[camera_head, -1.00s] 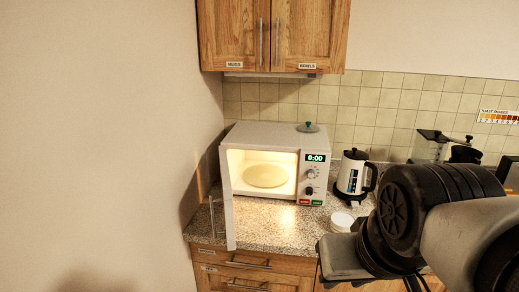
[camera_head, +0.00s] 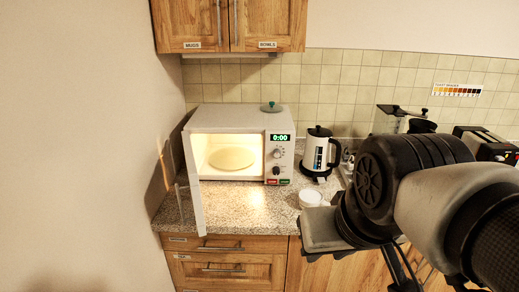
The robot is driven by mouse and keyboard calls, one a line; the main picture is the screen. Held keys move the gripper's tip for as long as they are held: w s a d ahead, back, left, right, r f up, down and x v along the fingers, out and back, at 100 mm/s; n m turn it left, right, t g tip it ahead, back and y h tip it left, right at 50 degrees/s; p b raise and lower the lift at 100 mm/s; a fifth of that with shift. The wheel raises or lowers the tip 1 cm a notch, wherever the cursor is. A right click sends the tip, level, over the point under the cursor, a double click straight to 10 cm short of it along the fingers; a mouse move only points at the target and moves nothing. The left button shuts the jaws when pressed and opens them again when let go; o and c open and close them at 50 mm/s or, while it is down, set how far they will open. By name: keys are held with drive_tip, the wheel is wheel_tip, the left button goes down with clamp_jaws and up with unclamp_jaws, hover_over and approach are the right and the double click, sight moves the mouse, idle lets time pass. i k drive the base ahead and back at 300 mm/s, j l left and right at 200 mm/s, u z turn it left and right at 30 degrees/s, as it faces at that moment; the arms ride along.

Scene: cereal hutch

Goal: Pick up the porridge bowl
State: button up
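A small white round vessel (camera_head: 311,198), which looks like the porridge bowl, stands on the counter in front of the kettle. My arm covers part of the space beside it, and its contents are too small to make out. The microwave (camera_head: 240,118) stands to its left with its door open and its inside lit. A pale round turntable (camera_head: 231,158) lies inside with nothing on it. My gripper (camera_head: 400,268) is at the lower right, in front of the counter and apart from the vessel. It is mostly hidden behind my arm, so its fingers cannot be made out.
The open microwave door (camera_head: 198,195) juts out over the counter's left part. A white and black kettle (camera_head: 319,152) stands behind the vessel. A dark-topped appliance (camera_head: 400,118) and a toaster (camera_head: 484,146) stand to the right. The speckled counter (camera_head: 245,210) is clear before the microwave.

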sight(308, 197)
drive_tip(key=z, duration=0.35)
drive_tip(key=i+l+u, duration=0.1)
drive_tip(key=i, duration=0.45)
drive_tip(key=i+l, duration=0.15)
drive_tip(key=i, duration=0.4)
drive_tip(key=u, duration=0.05)
